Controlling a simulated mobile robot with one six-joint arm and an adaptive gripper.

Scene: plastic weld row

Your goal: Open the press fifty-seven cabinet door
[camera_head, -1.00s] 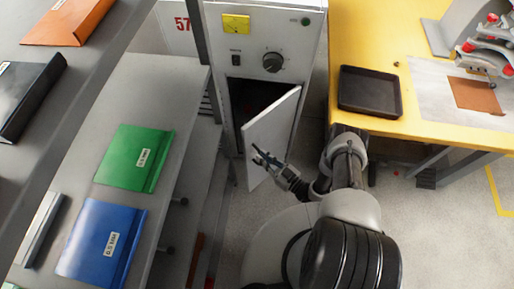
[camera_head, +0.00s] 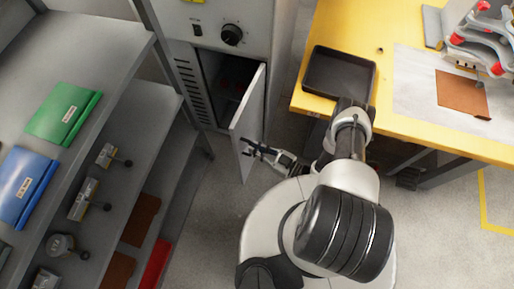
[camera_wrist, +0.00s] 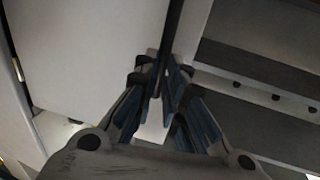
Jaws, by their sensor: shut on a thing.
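The press cabinet (camera_head: 250,22) is a light grey box with a black knob on its front, at the top of the head view. My gripper (camera_head: 254,147) is at the door's free edge. In the wrist view my gripper (camera_wrist: 165,85) has its fingers on both sides of a thin dark upright edge next to the pale door panel (camera_wrist: 85,55). It is shut on the door's edge or handle; the fingers hide which.
A yellow table (camera_head: 410,115) with a black tray (camera_head: 338,75) is on the right. Grey shelving (camera_head: 110,75) with a green binder (camera_head: 64,113), a blue binder (camera_head: 24,185) and metal parts is on the left. Grey floor shows between the shelving and my base.

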